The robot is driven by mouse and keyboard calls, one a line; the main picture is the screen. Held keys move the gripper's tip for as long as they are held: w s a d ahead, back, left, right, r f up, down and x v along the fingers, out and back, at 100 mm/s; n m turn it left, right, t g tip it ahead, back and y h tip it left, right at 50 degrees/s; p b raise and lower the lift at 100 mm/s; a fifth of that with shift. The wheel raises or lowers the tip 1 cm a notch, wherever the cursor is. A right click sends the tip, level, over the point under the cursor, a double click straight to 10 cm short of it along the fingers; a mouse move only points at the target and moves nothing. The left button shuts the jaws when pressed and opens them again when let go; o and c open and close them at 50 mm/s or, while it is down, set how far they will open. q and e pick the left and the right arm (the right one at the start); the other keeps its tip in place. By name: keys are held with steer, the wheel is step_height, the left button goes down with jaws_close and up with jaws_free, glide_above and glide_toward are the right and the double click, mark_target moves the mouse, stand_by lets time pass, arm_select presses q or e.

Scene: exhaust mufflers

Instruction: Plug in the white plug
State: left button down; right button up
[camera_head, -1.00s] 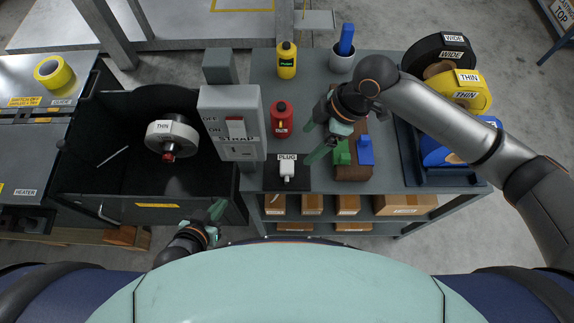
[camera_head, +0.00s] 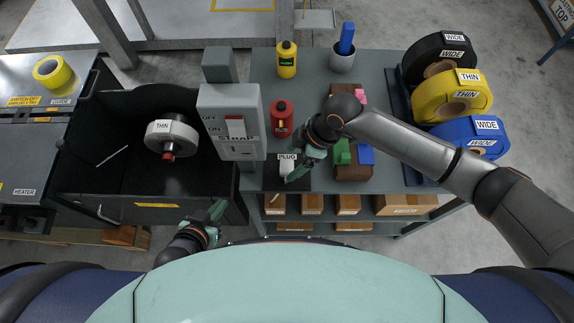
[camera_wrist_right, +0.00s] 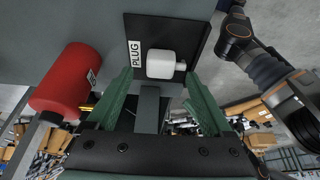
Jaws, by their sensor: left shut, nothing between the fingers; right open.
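The white plug (camera_head: 286,166) lies on a black mat (camera_head: 272,182) labelled PLUG at the bench's front edge. In the right wrist view the plug (camera_wrist_right: 161,64) is a rounded white block with prongs pointing to the right. My right gripper (camera_head: 299,172) is open over the plug and partly hides it in the head view. In the wrist view its green fingers (camera_wrist_right: 159,92) are apart, with the plug just beyond and between their tips. Contact cannot be told. My left gripper (camera_head: 218,211) is shut and empty at the lower left, in front of the black bin. A grey switch box (camera_head: 231,125) stands left of the mat.
A red bottle (camera_head: 280,121) stands just behind the mat, and a yellow bottle (camera_head: 286,60) farther back. A brown block holder (camera_head: 352,173) with coloured blocks is to the right. Tape rolls (camera_head: 452,97) sit at the right. A black bin (camera_head: 100,200) holds a white roll.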

mark_target(286, 166)
steer(key=shift+x, duration=1.35)
jaws_close()
